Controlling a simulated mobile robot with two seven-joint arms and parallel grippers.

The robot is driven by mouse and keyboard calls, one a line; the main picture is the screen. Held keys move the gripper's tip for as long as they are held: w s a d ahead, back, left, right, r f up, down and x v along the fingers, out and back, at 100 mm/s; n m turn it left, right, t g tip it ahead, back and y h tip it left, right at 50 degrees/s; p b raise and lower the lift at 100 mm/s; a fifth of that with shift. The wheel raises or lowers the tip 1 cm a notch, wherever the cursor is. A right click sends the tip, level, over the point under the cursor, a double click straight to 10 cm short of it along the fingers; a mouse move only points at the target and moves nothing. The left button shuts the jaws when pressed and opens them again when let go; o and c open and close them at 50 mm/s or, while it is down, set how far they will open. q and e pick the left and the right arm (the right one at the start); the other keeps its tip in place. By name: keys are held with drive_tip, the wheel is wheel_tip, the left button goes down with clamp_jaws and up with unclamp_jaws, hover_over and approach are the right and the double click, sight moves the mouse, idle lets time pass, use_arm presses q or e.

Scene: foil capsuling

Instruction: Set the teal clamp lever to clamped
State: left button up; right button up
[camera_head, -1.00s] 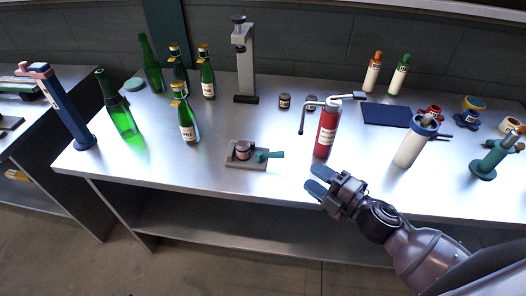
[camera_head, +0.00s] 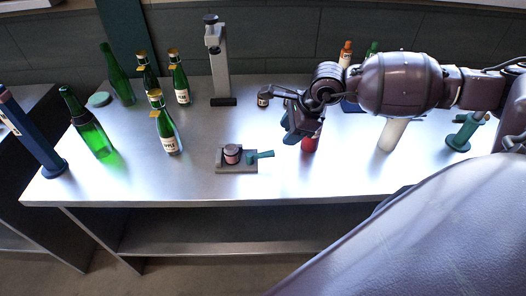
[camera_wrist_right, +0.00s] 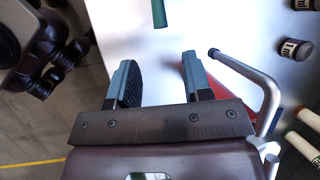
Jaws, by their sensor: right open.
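The teal clamp lever (camera_head: 262,155) sticks out to the right from a small grey clamp base (camera_head: 237,168) near the table's front edge. A small dark-and-pink jar (camera_head: 232,153) sits in the clamp. In the right wrist view the tip of the teal lever (camera_wrist_right: 159,14) shows at the top, ahead of the fingers and apart from them. My right gripper (camera_head: 293,124) is open and empty, above the table, to the right of and behind the lever. Its two fingers show in the right wrist view (camera_wrist_right: 157,75). My left gripper is not in view.
Green bottles (camera_head: 166,130) stand left of the clamp. A grey press (camera_head: 218,65) stands behind. The table in front of the clamp is clear.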

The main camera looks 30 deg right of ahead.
sight(273, 152)
drive_tip(key=x, duration=1)
drive_tip(key=shift+w+f, duration=0.1)
drive_tip(key=shift+f, duration=0.25)
clamp_jaws()
